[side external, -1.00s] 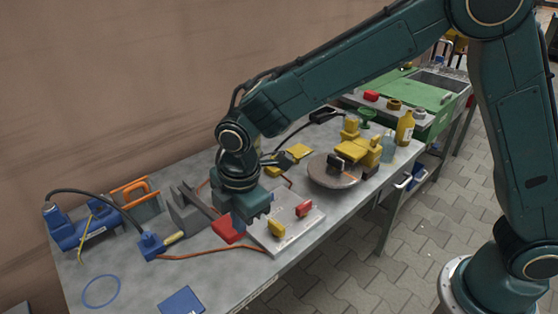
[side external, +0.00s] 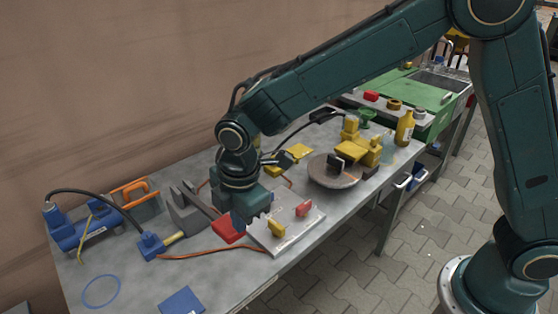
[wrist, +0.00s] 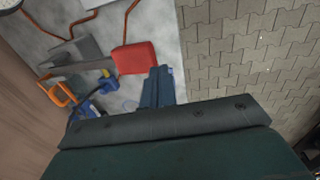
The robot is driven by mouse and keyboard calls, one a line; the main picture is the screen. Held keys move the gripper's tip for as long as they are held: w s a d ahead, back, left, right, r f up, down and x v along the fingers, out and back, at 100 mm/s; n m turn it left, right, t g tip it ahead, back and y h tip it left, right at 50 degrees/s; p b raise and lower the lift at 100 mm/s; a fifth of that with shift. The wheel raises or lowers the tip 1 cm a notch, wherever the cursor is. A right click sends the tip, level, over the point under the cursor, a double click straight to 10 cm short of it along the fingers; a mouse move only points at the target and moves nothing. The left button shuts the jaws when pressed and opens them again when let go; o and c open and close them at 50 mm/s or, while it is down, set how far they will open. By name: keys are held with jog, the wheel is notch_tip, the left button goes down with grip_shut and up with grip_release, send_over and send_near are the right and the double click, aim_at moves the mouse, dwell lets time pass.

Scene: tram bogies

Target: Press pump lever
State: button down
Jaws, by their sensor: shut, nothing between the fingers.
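The pump (side external: 184,216) is a grey block on the bench left of my gripper. A dark grey lever (side external: 203,205) runs from it to a broad red pad (side external: 227,230) at the lever's end. In the wrist view the red pad (wrist: 134,58) and grey lever (wrist: 92,66) lie left of my fingers. My gripper (side external: 248,224) points down, close beside the red pad, and partly hides it in the side view. The fingers are together and empty (wrist: 160,70). I cannot tell whether they touch the pad.
A white plate (side external: 285,238) with yellow and red blocks lies right of my gripper. A copper-coloured line (side external: 200,254) runs along the bench front.

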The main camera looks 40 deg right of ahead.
jog(key=a, duration=0.1)
notch_tip(320, 180, up, 11)
jog(key=g, duration=0.3)
send_over(230, 225)
jog(key=w, duration=0.2)
jog(key=shift+w, duration=0.2)
jog(key=shift+s+a+f, duration=0.1)
jog(key=shift+a+f, duration=0.1)
jog(key=shift+f, duration=0.1)
dwell(0.4)
jog(key=f, duration=0.4)
jog(key=s+f, duration=0.1)
jog(key=f, duration=0.8)
jog(key=shift+s+d+f, duration=0.15)
jog(key=shift+s, duration=0.25)
